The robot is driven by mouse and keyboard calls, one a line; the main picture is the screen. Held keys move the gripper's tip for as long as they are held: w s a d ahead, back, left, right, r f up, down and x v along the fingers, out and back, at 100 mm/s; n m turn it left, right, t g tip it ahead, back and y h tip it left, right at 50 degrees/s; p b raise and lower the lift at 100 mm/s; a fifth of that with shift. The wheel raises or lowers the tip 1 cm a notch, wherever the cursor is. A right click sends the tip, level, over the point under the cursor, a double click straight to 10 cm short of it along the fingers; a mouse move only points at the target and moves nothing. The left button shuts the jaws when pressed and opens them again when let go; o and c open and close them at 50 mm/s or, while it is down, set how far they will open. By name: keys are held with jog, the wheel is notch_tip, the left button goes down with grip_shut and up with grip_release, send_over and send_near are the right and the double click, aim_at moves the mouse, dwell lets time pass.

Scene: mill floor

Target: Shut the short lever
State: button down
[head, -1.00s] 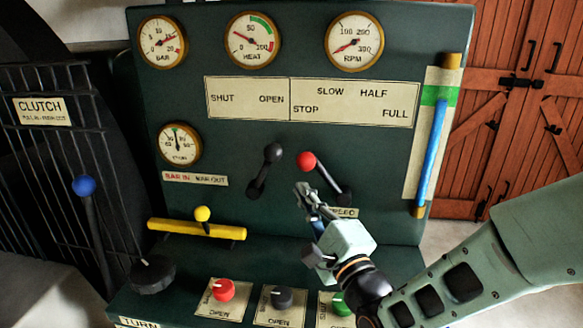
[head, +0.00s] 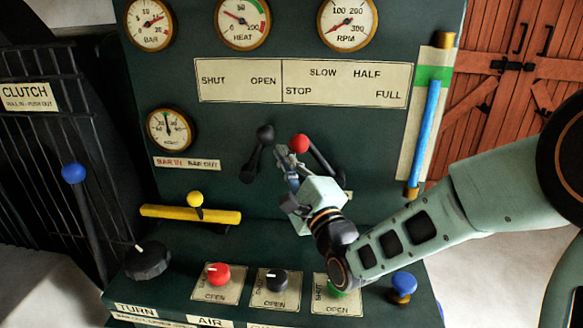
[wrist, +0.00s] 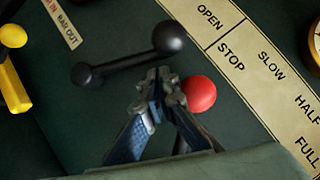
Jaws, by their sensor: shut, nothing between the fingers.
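The short lever with the black ball knob (head: 265,133) stands on the green panel, tilted up and slightly right from its pivot, toward the OPEN side of the SHUT/OPEN plate (head: 240,81). It shows in the wrist view too, with its knob (wrist: 168,37) beyond my fingertips. The longer lever with the red knob (head: 299,144) leans up-left beside it. My gripper (head: 284,157) is shut and empty, its tips between the two levers. In the wrist view the tips (wrist: 157,84) appear next to the red knob (wrist: 198,94) and below the black lever's arm; contact cannot be told.
A yellow bar with a yellow knob (head: 195,199) sits lower left. Red (head: 217,274), black (head: 277,280) and blue (head: 403,284) knobs stand on the ledge below. A clutch lever with a blue ball (head: 74,173) is at far left.

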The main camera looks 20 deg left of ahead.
aim_at(267, 137)
jog(key=shift+x, duration=1.7)
jog(key=shift+r, duration=0.1)
jog(key=shift+s+a+r+n+p, duration=0.15)
jog(key=shift+a+r+n+p, duration=0.1)
jog(key=shift+n+p, duration=0.15)
jog(key=shift+a+r+n+g, duration=0.1)
jog(key=shift+a+n+g, duration=0.1)
jog(key=shift+n+g, duration=0.1)
jog(key=shift+s+a+r+n+g+h+p, duration=0.3)
jog(key=shift+a+r+n+g+p, duration=0.1)
jog(key=shift+a+r+n+p, duration=0.35)
jog(key=s+a+n+g+h, duration=0.2)
jog(key=a+n, duration=0.3)
jog(key=a, duration=0.3)
jog(key=shift+s+r+h, duration=0.2)
jog(key=shift+s+h, duration=0.05)
jog(key=shift+h, duration=0.15)
